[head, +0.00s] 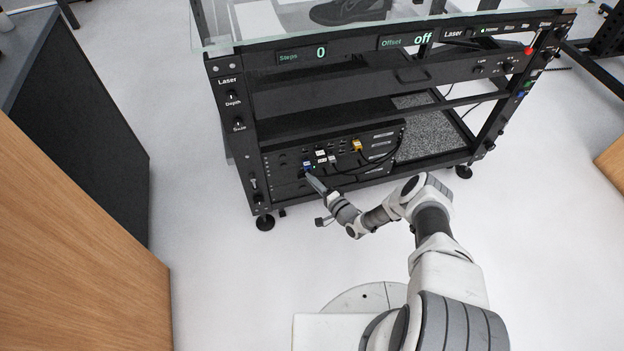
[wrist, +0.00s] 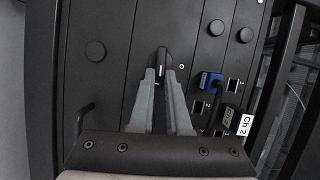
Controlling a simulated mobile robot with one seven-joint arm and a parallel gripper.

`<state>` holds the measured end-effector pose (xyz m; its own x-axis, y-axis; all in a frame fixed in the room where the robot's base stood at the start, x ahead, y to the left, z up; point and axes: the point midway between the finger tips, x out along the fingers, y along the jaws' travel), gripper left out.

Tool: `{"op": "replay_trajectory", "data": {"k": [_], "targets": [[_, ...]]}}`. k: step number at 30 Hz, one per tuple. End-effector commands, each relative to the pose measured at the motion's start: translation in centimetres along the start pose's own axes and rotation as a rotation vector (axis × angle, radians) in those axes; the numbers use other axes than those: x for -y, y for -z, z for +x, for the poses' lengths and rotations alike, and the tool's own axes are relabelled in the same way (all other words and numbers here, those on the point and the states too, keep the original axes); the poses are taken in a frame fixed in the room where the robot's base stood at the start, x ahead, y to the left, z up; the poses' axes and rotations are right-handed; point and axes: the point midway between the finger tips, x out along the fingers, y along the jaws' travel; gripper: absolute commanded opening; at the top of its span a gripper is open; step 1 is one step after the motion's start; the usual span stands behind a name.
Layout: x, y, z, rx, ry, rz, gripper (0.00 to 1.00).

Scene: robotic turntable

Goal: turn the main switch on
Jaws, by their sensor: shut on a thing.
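The main switch (wrist: 162,57) is a small dark upright knob with a pale mark, on the black panel (wrist: 130,45) in the wrist view. My gripper (wrist: 162,74) is shut on this switch, with one grey finger on each side of its lower part. In the head view my gripper (head: 312,181) reaches the left part of the black rack unit (head: 285,160) low in the turntable frame. The switch itself is hidden or too small to make out there.
A blue plug (wrist: 210,80) with a cable sits just right of the fingers, near sockets and a white "Ch 2" label (wrist: 246,124). In the head view, a frame post (head: 243,130) stands left of my gripper; the floor in front is clear.

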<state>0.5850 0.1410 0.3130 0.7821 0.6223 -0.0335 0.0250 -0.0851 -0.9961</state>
Motion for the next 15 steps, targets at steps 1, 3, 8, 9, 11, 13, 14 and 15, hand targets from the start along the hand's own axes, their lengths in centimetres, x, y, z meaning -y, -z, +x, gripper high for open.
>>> {"op": "replay_trajectory", "data": {"k": [1, 3, 8, 9, 11, 13, 14, 15], "targets": [[-0.14, 0.0, -0.02, -0.001, 0.007, 0.019, 0.0], [-0.17, 0.01, 0.0, -0.001, 0.018, 0.043, 0.0], [-0.27, -0.03, 0.01, 0.0, 0.032, 0.08, 0.0], [-0.27, -0.01, 0.02, 0.0, 0.035, 0.085, 0.0], [-0.27, 0.0, 0.02, -0.001, 0.037, 0.092, 0.0], [-0.27, 0.01, 0.03, -0.001, 0.039, 0.096, 0.0], [-0.27, 0.01, 0.03, -0.001, 0.039, 0.096, 0.0], [-0.27, 0.01, 0.03, -0.001, 0.04, 0.097, 0.0]]}}
